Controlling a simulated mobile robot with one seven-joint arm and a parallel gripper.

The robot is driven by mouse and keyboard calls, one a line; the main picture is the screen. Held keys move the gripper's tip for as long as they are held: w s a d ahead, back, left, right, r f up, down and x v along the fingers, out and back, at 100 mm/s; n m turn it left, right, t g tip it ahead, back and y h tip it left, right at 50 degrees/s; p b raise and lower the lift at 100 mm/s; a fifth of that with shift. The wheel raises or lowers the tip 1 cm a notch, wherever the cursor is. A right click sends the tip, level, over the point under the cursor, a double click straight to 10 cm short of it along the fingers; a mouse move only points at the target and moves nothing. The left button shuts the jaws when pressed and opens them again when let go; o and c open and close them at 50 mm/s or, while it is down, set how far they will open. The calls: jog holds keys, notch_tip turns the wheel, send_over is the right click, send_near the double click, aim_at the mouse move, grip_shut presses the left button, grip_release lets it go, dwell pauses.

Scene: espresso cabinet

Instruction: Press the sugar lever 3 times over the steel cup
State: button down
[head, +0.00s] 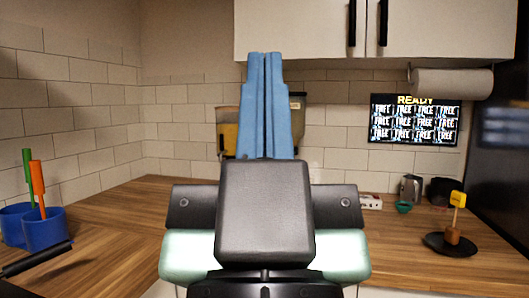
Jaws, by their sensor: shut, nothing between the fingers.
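My gripper (265,56) points up in the middle of the head view, its two blue fingers shut together with nothing between them. Behind the fingers, a dispenser with amber contents (229,134) hangs on the tiled wall; the fingers hide most of its middle. A thin light part shows at its left edge, but I cannot tell if it is the sugar lever. A small silver vessel (411,188) stands on the counter at the right, well apart from my gripper. I cannot tell if it is the steel cup. Whatever stands below the dispenser is hidden by my arm.
Blue containers (45,226) with green and orange handles stand at the left. A teal bowl (403,207), a dark pot (440,190) and a black plate (450,244) with a yellow-topped stick are at the right. The left wooden counter (120,218) has clear room.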

dwell(0.3)
notch_tip(320, 180, up, 21)
jog(key=p, duration=2)
jog(key=shift+p, duration=0.4)
jog(key=shift+f, duration=0.15)
